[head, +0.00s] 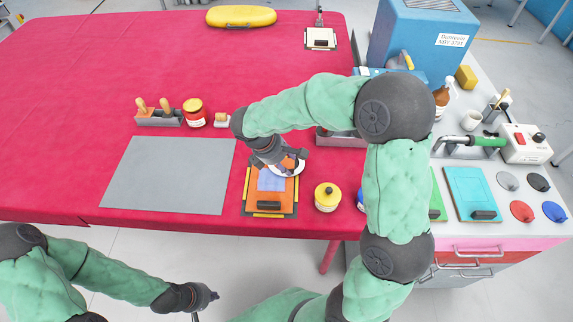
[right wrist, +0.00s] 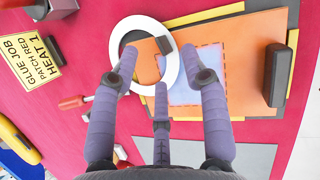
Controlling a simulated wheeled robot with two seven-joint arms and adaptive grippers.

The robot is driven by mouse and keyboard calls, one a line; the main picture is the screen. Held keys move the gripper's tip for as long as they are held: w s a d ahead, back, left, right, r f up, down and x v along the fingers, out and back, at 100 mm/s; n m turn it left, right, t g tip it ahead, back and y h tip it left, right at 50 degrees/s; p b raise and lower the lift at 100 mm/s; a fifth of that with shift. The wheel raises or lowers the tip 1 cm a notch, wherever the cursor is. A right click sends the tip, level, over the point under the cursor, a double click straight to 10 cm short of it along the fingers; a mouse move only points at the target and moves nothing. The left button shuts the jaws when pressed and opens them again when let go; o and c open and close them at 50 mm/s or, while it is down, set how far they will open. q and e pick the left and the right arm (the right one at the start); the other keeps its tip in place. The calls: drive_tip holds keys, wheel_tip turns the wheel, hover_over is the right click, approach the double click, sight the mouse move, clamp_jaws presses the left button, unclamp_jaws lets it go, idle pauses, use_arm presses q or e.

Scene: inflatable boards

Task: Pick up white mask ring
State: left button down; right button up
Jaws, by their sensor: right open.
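The white mask ring (right wrist: 116,52) lies flat over the edge of the orange board (right wrist: 235,40), with a small black block (right wrist: 164,44) on its right side. In the head view the ring (head: 287,174) is partly hidden by my right gripper (head: 291,161). A blue-lilac square (head: 271,180) lies on the board beside the ring. My right gripper (right wrist: 160,72) is open above the ring, its fingers spread and holding nothing. Whether any finger touches the ring I cannot tell. My left gripper (head: 207,300) is low in front of the table, with its jaws unclear.
A grey mat (head: 168,175) lies left of the board. A yellow-lidded jar (head: 327,197) stands close to its right. The red table's left side is clear.

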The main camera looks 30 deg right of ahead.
drive_tip(key=b+x, duration=0.2)
drive_tip(key=x, duration=0.2)
drive_tip(key=shift+a+f, duration=0.15)
drive_tip(key=shift+f+b, duration=0.35)
drive_tip(key=shift+f, duration=0.05)
clamp_jaws()
